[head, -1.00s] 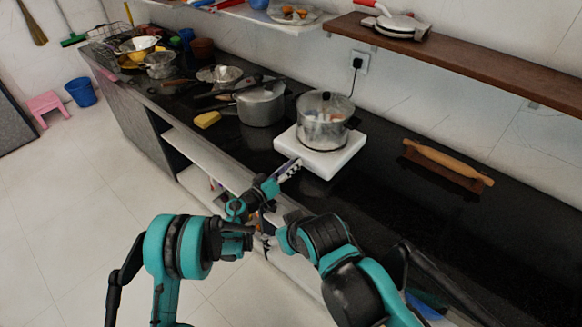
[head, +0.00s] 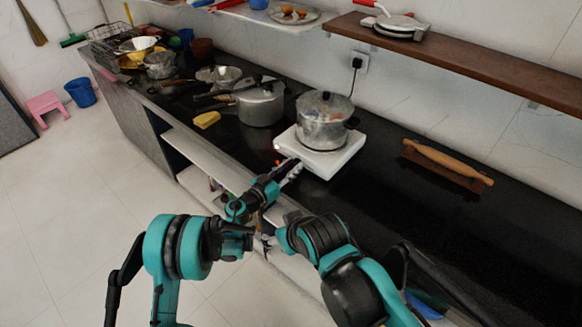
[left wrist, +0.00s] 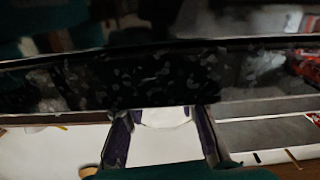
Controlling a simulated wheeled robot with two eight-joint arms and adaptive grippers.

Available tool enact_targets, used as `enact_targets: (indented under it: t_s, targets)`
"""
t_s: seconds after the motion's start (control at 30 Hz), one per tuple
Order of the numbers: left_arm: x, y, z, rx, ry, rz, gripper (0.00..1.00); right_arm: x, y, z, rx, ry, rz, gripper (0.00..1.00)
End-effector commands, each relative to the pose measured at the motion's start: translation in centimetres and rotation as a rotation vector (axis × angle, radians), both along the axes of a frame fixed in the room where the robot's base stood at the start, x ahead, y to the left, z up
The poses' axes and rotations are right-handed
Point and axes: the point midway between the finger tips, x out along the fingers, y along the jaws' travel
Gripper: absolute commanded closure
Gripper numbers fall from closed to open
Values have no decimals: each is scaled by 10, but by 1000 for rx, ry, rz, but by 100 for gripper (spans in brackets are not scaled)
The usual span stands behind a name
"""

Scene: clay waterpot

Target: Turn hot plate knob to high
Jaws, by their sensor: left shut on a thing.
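The white hot plate (head: 340,160) sits near the front edge of the black counter with a glass-lidded pot (head: 323,122) on it. My left gripper (head: 290,172) is at the hot plate's front left side. It is shut on the knob, which is mostly hidden by the fingers in the head view. In the left wrist view, a small pale piece (left wrist: 165,116) shows between the two fingers of the left gripper (left wrist: 163,135). A small red spot (head: 277,162) shows beside the left gripper. My right gripper (head: 265,246) is low before the shelf, too small and overlapped to judge.
A metal pressure cooker (head: 262,104) and a yellow sponge (head: 207,119) stand left of the hot plate. A rolling pin (head: 447,161) on a board lies to the right. A wooden shelf (head: 470,62) hangs above. The counter around the board is clear.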

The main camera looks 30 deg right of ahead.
Motion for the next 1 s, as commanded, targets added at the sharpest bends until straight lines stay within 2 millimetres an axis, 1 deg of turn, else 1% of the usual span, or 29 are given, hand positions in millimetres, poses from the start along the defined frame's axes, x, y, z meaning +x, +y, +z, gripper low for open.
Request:
enact_targets:
  t_s: [0.3, 0.8, 0.83, 0.87, 1.0]
  targets:
    - [0, 0, 0, 48, -114, 0, 100, 0, 0, 0, 0, 0, 0, 33]
    - [0, 0, 0, 57, -135, 0, 100, 0, 0, 0, 0, 0, 0, 33]
    - [0, 0, 0, 57, -135, 0, 69, 0, 0, 0, 0, 0, 0, 33]
    - [0, 0, 0, 57, -135, 0, 62, 0, 0, 0, 0, 0, 0, 33]
    - [-1, 0, 0, 56, -135, 0, 62, 0, 0, 0, 0, 0, 0, 33]
